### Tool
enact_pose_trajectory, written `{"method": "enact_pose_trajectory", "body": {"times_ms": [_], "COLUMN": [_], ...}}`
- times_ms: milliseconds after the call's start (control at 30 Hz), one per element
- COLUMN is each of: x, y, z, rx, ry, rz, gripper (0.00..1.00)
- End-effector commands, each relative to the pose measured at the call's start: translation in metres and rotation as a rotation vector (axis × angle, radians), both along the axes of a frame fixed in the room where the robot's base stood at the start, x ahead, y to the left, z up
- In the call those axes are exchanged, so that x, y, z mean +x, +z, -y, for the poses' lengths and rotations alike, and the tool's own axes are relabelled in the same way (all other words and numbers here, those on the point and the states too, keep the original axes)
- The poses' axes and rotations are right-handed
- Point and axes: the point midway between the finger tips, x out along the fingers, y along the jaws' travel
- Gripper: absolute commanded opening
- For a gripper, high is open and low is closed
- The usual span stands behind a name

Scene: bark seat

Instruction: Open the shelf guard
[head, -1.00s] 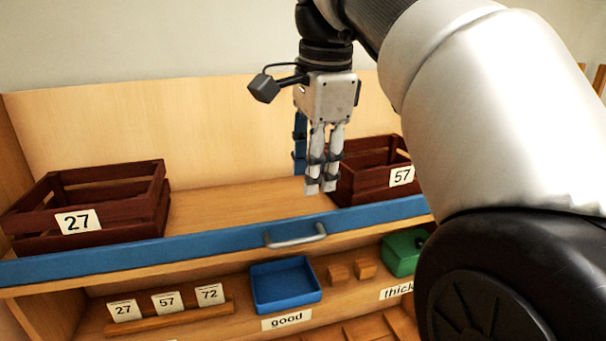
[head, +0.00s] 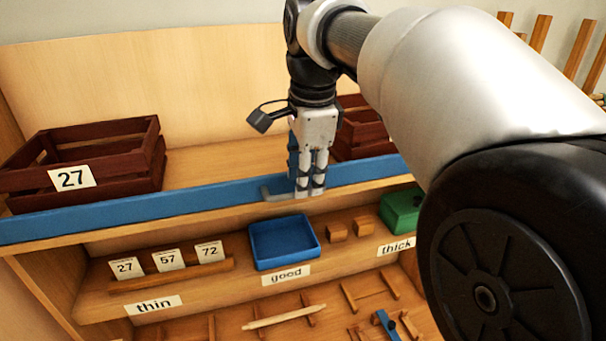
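The shelf guard (head: 130,213) is a long blue bar along the front edge of the upper shelf, with a grey handle (head: 272,196) on its front face. My gripper (head: 309,190) points down at the handle from above. Its light grey fingers with dark bands overlap the handle's right part, and a blue part shows behind them. The handle's left end is visible; its right part is hidden by the fingers. I cannot tell whether the fingers touch the handle or are closed on it.
Dark red crates (head: 85,165) stand on the upper shelf behind the bar, the right one partly hidden by my arm. Below are a blue tray (head: 284,243), number cards (head: 168,260), small wooden blocks (head: 337,232) and a green box (head: 401,211).

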Motion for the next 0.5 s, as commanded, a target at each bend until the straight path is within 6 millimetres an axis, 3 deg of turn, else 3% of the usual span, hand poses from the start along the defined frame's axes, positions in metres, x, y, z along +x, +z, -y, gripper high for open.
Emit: {"method": "enact_pose_trajectory", "body": {"times_ms": [200,500], "x": [0.004,0.005], "y": [-0.022,-0.026], "z": [-0.001,-0.002], "rx": [-0.001,0.000], "ry": [0.000,0.000], "rz": [-0.002,0.001], "gripper": [0.31,0.31]}}
